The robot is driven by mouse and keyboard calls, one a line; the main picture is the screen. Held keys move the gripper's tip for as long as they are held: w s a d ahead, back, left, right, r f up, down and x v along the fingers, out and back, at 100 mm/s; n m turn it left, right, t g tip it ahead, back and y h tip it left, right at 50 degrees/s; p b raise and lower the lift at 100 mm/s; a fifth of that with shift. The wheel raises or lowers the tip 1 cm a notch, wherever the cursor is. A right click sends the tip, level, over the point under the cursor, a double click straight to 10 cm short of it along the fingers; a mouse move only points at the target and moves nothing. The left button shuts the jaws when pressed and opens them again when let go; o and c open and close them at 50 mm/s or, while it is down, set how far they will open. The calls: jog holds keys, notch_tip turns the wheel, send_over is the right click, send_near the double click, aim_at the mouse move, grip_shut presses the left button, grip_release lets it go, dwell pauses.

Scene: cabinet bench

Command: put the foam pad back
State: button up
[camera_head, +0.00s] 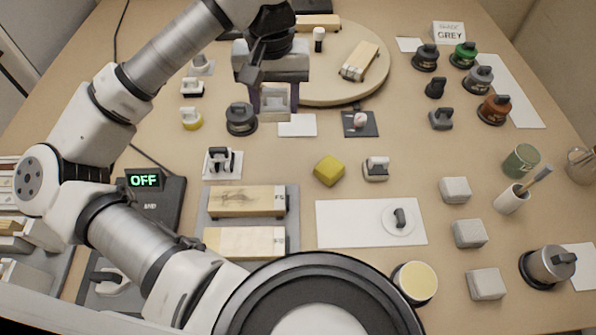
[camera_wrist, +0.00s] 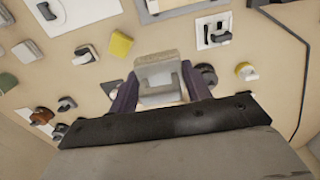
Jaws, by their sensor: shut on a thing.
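My gripper (camera_head: 276,103) is shut on a small pale grey block with a channel-like handle and a tan face, which I take to be the foam pad (camera_head: 279,104). In the wrist view the foam pad (camera_wrist: 158,75) sits between the two purple fingers of my gripper (camera_wrist: 158,88), its tan layer facing away from the palm. The pad is above the bench, near an empty white card (camera_head: 297,125); its exact height is hard to tell. The fingers partly hide the pad's sides.
A black round-handled tool (camera_head: 241,119) stands close left of the pad. A dark mat (camera_head: 360,130) with a small item lies to the right. A round board (camera_head: 345,94) is behind.

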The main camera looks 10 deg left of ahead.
jog(key=shift+f, duration=0.25)
jog(key=p, duration=0.2)
send_near(282, 176)
notch_tip(282, 176, down, 5)
jog(key=shift+f, duration=0.65)
jog(key=shift+a+f+b, duration=0.1)
jog(key=shift+f+b, duration=0.05)
jog(key=shift+b, duration=0.15)
jog(key=o, duration=0.9)
jog(key=shift+r+p, duration=0.35)
jog(key=shift+p, duration=0.15)
notch_tip(282, 176, up, 12)
jog(key=shift+f+b, duration=0.15)
jog(key=shift+b, duration=1.1)
